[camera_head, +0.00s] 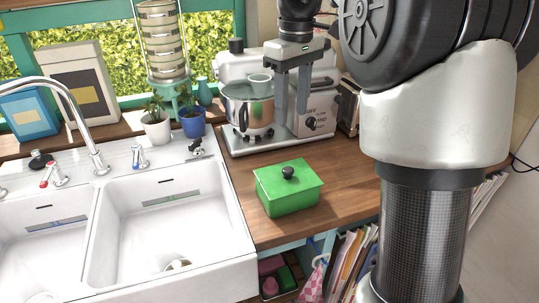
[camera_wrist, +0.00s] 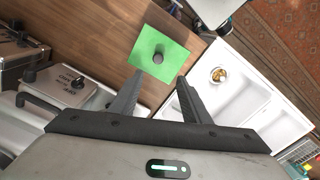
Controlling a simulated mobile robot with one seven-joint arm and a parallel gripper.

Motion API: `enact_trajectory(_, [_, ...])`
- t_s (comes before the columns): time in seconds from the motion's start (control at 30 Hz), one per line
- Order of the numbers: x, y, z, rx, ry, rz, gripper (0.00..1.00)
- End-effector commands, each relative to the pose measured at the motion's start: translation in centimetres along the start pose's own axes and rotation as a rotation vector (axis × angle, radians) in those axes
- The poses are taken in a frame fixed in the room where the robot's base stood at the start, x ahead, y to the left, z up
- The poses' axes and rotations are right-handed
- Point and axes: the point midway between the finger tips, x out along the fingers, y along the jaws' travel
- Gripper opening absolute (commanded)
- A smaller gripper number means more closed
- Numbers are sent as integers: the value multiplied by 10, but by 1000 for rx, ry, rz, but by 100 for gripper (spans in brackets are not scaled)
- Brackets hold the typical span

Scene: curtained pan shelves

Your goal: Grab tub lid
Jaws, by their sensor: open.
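The green tub (camera_head: 291,199) stands on the wooden counter just right of the sink. Its green lid (camera_head: 283,181) is on top and has a round dark knob (camera_head: 288,173) in the middle. In the wrist view the lid (camera_wrist: 147,63) shows from above, with the knob (camera_wrist: 158,58) beyond the fingertips. My gripper (camera_wrist: 160,77) is open and empty, with its two fingers apart and pointing toward the lid. In the head view my gripper (camera_head: 291,105) is above the counter, behind the tub and in front of the mixer.
A steel stand mixer with a bowl (camera_head: 248,107) stands behind the tub. The white double sink (camera_head: 160,225) lies to the left. Potted plants (camera_head: 193,123) stand at the back. Bare counter (camera_head: 345,185) lies right of the tub.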

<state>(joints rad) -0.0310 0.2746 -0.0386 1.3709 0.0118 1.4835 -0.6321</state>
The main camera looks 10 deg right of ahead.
Motion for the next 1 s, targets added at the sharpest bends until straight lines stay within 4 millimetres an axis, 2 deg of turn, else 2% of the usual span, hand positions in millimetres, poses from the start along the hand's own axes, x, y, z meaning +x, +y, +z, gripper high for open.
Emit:
enact_trajectory(0.23, [19, 3, -5, -19, -14, -9, 43])
enact_trajectory(0.6, [98, 2, -3, -18, -15, -9, 43])
enact_trajectory(0.7, [114, 2, -3, -18, -14, -8, 43])
enact_trajectory(1.0, [137, 3, -2, -18, -13, -8, 43])
